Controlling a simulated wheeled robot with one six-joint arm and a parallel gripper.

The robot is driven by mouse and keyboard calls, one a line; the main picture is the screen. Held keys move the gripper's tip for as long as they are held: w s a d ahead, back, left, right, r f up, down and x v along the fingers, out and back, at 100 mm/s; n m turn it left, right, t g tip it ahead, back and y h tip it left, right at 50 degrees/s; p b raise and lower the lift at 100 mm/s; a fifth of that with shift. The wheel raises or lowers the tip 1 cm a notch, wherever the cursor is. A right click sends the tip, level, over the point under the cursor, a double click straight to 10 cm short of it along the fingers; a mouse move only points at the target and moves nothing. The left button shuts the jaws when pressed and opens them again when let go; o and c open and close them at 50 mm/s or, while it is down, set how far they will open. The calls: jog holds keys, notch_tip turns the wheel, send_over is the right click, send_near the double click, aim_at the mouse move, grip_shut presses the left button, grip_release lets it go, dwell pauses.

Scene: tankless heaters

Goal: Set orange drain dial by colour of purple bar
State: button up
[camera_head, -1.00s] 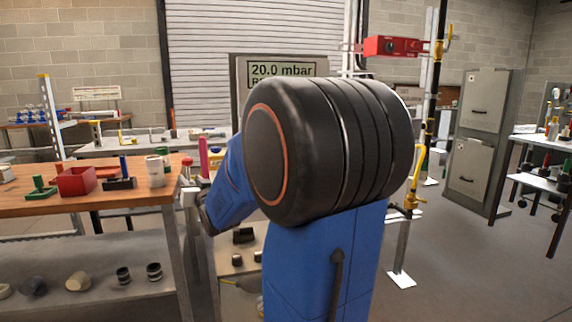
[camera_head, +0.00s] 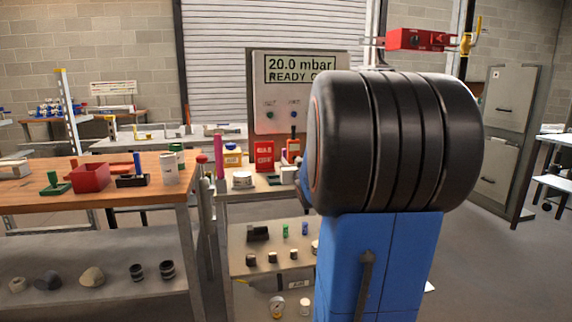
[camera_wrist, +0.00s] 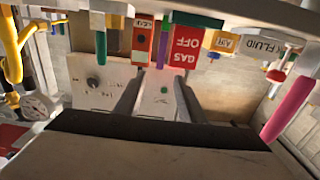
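In the wrist view an orange block with a dark round dial (camera_wrist: 142,37) is at the upper middle. In the head view an orange block (camera_head: 293,150) stands on the bench beside the arm. A thin purple bar (camera_wrist: 163,48) shows to the right of the dial block in the wrist view. My gripper (camera_wrist: 160,86) has two dark fingers with a gap between them and nothing held. It is apart from the dial block and the bar. In the head view my arm hides the gripper and part of the bench.
A grey panel (camera_head: 300,97) reads "20.0 mbar" and stands behind the bench. A red "GAS OFF" box (camera_wrist: 186,46), a yellow box (camera_head: 232,155) and a tall pink cylinder (camera_head: 219,157) crowd the bench. A wooden table (camera_head: 110,198) is on the left. Floor shows at right.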

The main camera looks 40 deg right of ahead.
aim_at(285, 153)
jog(key=x, duration=1.3)
jog(key=shift+w, duration=0.15)
jog(key=shift+c, duration=0.2)
grip_shut()
